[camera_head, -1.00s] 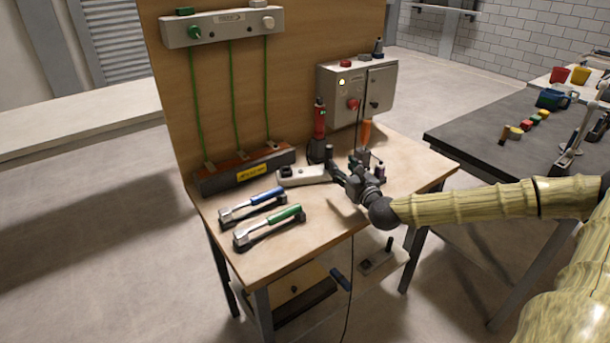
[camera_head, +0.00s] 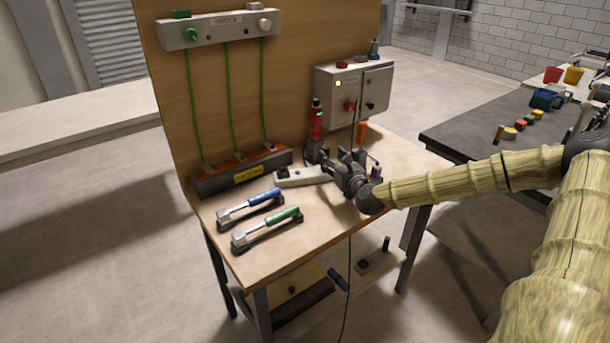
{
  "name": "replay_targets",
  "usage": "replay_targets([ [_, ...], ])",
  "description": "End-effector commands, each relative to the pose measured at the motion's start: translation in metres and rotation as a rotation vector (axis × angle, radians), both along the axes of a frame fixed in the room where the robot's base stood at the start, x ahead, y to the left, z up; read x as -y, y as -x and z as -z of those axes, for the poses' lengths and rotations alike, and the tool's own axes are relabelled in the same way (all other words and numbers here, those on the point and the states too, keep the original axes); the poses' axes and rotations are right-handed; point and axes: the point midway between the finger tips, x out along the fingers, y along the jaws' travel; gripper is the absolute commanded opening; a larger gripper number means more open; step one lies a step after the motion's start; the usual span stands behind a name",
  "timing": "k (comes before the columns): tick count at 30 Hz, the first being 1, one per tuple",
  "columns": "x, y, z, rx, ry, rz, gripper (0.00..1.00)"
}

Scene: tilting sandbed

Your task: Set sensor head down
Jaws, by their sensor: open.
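My gripper (camera_head: 334,161) is open, low over the right half of the wooden workbench (camera_head: 300,242), and its fingers point away from me and to the left. A pale grey block (camera_head: 302,177) with a dark knob lies just left of the fingers. A red device (camera_head: 316,124) stands upright in a dark holder behind them. A small purple-topped item (camera_head: 376,172) stands to the right of my gripper. I cannot tell which item is the sensor head; my gripper hides part of this area. A thin black cable (camera_head: 349,262) hangs down in front of the bench.
A blue-handled tool (camera_head: 263,197) and a green-handled tool (camera_head: 284,215) lie in cradles at the front left. A grey control box (camera_head: 352,88) stands at the back, with an orange handle (camera_head: 362,132) below it. The front middle of the bench is clear.

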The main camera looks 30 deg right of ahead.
Motion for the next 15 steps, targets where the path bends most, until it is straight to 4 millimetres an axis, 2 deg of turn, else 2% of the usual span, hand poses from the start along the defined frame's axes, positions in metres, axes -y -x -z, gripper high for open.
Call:
replay_targets([
  [15,0.003,-0.044,-0.001,0.0,0.002,-0.001,0.49],
])
